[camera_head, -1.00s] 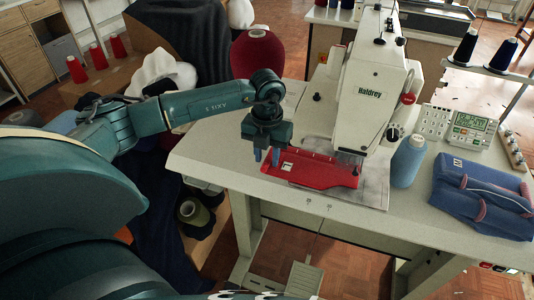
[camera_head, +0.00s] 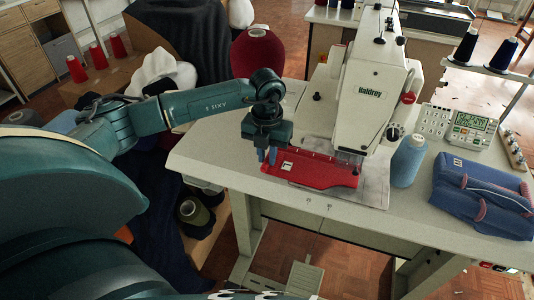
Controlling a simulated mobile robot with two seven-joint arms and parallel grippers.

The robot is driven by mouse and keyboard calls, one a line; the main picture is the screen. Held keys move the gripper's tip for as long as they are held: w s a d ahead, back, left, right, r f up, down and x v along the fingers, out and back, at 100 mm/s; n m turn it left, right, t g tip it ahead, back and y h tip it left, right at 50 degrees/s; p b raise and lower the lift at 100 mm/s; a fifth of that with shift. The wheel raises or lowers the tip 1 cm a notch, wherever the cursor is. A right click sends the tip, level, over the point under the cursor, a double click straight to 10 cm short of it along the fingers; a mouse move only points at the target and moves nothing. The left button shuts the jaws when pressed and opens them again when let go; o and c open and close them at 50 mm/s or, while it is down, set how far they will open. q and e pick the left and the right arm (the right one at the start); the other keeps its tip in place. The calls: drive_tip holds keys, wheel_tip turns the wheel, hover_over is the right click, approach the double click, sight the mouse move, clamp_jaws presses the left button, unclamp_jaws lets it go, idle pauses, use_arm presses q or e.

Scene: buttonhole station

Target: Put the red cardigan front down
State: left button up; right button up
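The red cardigan front (camera_head: 318,170) lies flat on the sewing table, its right end under the head of the white sewing machine (camera_head: 375,100). A small white label shows near its left end. My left gripper (camera_head: 267,156) points down at the left end of the red piece, its two fingertips a little apart. The fingers hide part of the red edge, and I cannot tell whether cloth is between them. My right gripper is not in view.
A pale blue thread cone (camera_head: 408,160) stands right of the machine. A folded blue garment (camera_head: 482,197) lies at the table's right. A large dark red cone (camera_head: 257,53) stands behind my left gripper. The front-left tabletop (camera_head: 215,160) is clear.

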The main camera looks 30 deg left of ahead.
use_arm(q)
drive_tip(key=shift+c, duration=0.6)
drive_tip(key=shift+r, duration=0.15)
drive_tip(key=shift+s+d+p, duration=0.2)
drive_tip(key=shift+s+p, duration=0.3)
drive_tip(key=shift+s, duration=0.4)
drive_tip(key=s, duration=0.2)
drive_tip(key=s+d+p, duration=0.1)
drive_tip(key=s, duration=0.1)
